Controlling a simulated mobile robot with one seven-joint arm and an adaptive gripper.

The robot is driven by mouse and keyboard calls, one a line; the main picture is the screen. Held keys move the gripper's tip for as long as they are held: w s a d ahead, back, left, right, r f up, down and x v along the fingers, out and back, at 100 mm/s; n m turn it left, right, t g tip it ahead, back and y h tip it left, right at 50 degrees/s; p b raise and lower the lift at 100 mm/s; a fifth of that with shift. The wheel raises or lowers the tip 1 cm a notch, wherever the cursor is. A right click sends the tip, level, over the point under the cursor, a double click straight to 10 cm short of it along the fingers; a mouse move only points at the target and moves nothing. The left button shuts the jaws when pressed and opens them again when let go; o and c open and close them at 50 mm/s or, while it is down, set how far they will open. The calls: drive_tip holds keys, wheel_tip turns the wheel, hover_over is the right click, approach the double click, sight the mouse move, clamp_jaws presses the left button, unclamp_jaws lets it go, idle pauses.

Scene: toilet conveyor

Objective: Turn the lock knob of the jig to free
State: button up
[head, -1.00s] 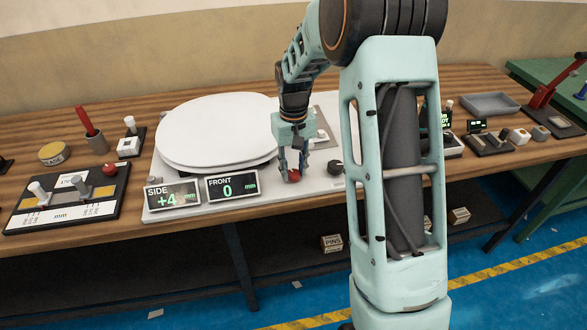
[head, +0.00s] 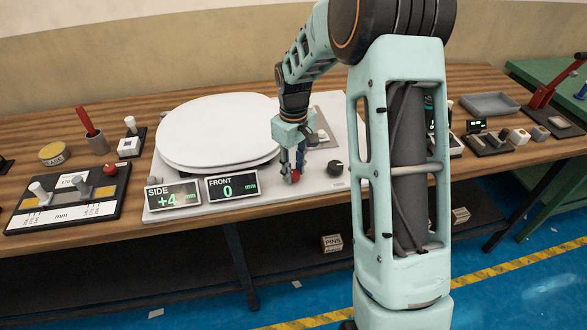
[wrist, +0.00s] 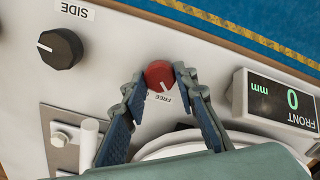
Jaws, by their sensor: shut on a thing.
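The red lock knob (wrist: 159,74) sits on the white jig plate (head: 205,209), near its front edge. It also shows in the head view (head: 295,177). My gripper (wrist: 158,80) is shut on the knob from above, with one finger on each side. A pale mark on the knob points down in the wrist view, toward a small label reading FREE (wrist: 167,100). Other lettering by the knob is partly hidden by the fingers. The display SIDE (head: 173,195) reads +4 mm and the display FRONT (head: 232,187) reads 0 mm.
A black knob (wrist: 60,48) labelled SIDE stands right of the red knob in the head view. A white toilet lid (head: 218,125) lies left of my gripper. A panel with levers (head: 68,198) is at the far left. A grey tray (head: 490,103) is at the back right.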

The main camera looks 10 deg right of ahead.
sight(294, 173)
drive_tip(key=o, duration=1.2)
drive_tip(key=shift+c, duration=0.2)
drive_tip(key=shift+r, duration=0.1)
wheel_tip(294, 173, up, 12)
